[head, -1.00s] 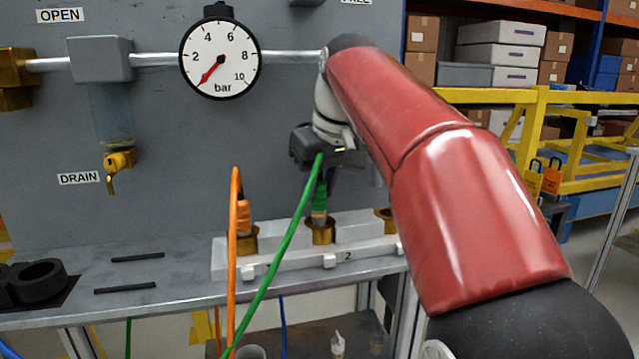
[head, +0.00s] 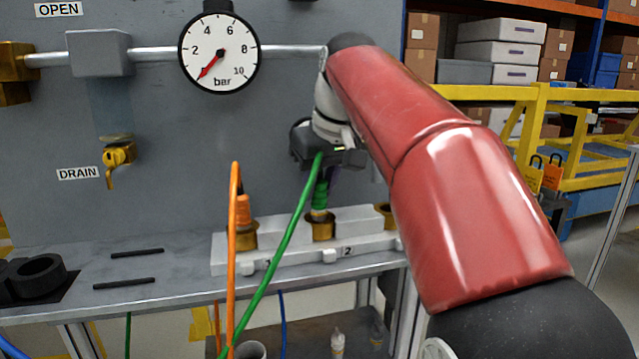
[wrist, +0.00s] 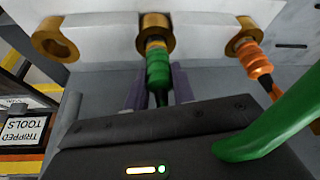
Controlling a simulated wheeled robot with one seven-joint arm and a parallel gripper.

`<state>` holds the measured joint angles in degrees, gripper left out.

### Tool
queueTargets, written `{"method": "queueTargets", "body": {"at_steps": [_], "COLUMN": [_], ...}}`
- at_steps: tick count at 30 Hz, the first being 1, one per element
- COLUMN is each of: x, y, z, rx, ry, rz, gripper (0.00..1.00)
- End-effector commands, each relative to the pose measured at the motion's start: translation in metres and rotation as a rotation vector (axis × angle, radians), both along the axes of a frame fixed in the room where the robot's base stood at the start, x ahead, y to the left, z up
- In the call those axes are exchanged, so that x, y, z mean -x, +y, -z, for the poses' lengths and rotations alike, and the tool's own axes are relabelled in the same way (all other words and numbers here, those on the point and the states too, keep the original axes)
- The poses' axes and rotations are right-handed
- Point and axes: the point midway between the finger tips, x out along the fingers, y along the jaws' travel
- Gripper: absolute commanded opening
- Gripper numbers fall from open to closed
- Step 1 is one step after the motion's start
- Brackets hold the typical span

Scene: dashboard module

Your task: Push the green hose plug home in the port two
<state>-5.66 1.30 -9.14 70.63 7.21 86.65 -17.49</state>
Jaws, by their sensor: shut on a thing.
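The green hose plug (head: 320,195) stands upright at port two (head: 320,228), a brass collar on the white block marked 2. In the wrist view the green plug (wrist: 158,72) has its front end at the mouth of the brass collar (wrist: 155,30). A yellow band shows between the green body and the collar, so part of the plug is outside. My gripper (wrist: 159,88) is shut on the plug, its purple fingers on either side. In the head view my gripper (head: 324,180) is above the port, partly hidden by the green hose (head: 285,250).
An orange plug (head: 243,210) sits in the port to the left, its orange hose hanging down in front. An empty brass port (wrist: 56,40) is on the other side. A pressure gauge (head: 219,52) and pipe are on the grey panel behind.

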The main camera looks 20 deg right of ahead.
Motion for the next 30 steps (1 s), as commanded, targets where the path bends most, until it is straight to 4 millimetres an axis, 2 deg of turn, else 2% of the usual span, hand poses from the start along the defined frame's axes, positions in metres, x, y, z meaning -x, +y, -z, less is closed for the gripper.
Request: {"method": "queueTargets", "body": {"at_steps": [30], "x": [-0.0003], "y": [0.0], "z": [0.0084], "rx": [0.0], "ry": [-0.001], "rz": [0.0], "gripper": [0.0]}}
